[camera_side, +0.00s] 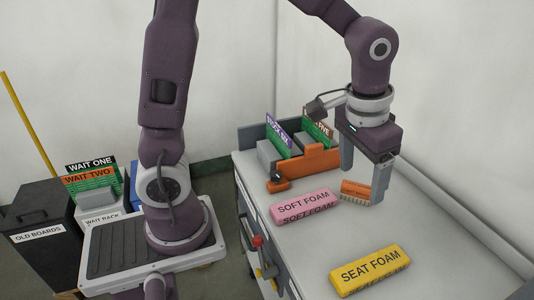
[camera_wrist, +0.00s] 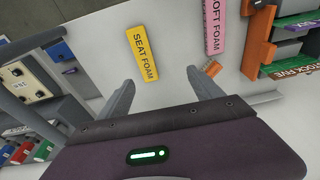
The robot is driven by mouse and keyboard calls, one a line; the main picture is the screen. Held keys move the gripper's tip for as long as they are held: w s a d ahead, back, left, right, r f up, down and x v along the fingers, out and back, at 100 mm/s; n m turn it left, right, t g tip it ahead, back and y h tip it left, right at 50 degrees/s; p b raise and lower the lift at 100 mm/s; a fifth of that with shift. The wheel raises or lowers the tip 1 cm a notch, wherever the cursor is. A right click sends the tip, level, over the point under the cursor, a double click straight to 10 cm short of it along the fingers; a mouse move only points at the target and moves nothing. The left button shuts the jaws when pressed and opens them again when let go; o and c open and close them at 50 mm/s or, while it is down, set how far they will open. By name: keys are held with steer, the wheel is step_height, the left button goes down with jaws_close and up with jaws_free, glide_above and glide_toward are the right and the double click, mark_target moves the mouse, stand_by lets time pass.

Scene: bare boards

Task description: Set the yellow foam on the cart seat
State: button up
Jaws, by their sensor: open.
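The yellow foam (camera_side: 370,270) is a flat block labelled SEAT FOAM, lying on the light worktop near its front. It also shows in the wrist view (camera_wrist: 142,55), beyond the fingertips and to the left. My gripper (camera_side: 362,178) hangs fingers-down above the rear part of the worktop, behind the foam. In the wrist view its two fingers (camera_wrist: 160,78) are spread apart with nothing between them. I cannot tell for sure which surface is the cart seat; a dark ribbed pad (camera_side: 112,250) lies on a low grey platform beside my base.
Pink SOFT FOAM (camera_side: 305,205) lies left of my gripper. An orange brush (camera_side: 355,190) sits close by the fingers. An orange-fronted rack (camera_side: 310,162) holds boards at the back. Waiting racks (camera_side: 98,200) and an OLD BOARDS bin (camera_side: 40,235) stand left. The worktop around the yellow foam is clear.

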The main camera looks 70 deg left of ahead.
steer(key=s+a+r+t, duration=0.1)
steer(key=s+a+r, duration=0.1)
steer(key=s, duration=0.7)
steer(key=s+a+r+t, duration=0.2)
steer(key=s+r, duration=0.2)
steer(key=s, duration=0.5)
steer(key=shift+s+a+r+t, duration=0.15)
steer(key=shift+a+r+t, duration=0.15)
steer(key=shift+a+r, duration=0.05)
